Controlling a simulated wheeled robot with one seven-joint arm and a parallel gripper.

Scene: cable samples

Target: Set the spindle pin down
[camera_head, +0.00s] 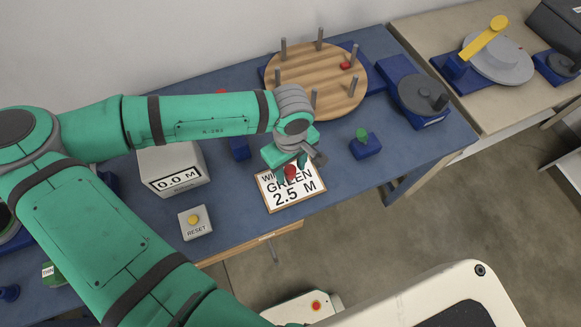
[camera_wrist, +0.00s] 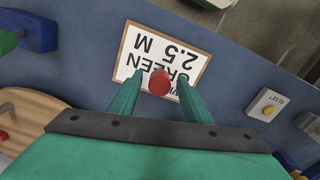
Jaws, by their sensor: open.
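My gripper (camera_head: 291,170) is over the white card reading "GREEN 2.5 M" (camera_head: 310,186). In the wrist view its two green fingers (camera_wrist: 160,80) are apart. A red rounded knob (camera_wrist: 159,83), which I take for the head of the spindle pin, lies between the fingertips with a gap on either side. In the head view this red knob (camera_head: 291,173) shows in front of the card. Its lower part is hidden, so I cannot tell whether it rests on the card or what is under it.
A wooden disc with several grey posts (camera_head: 300,72) stands behind, with a small red piece (camera_head: 345,66) on it. A blue block with a green knob (camera_head: 365,146) stands to the right. A "0.0 M" display box (camera_head: 172,160) and a RESET button box (camera_head: 195,222) stand to the left.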

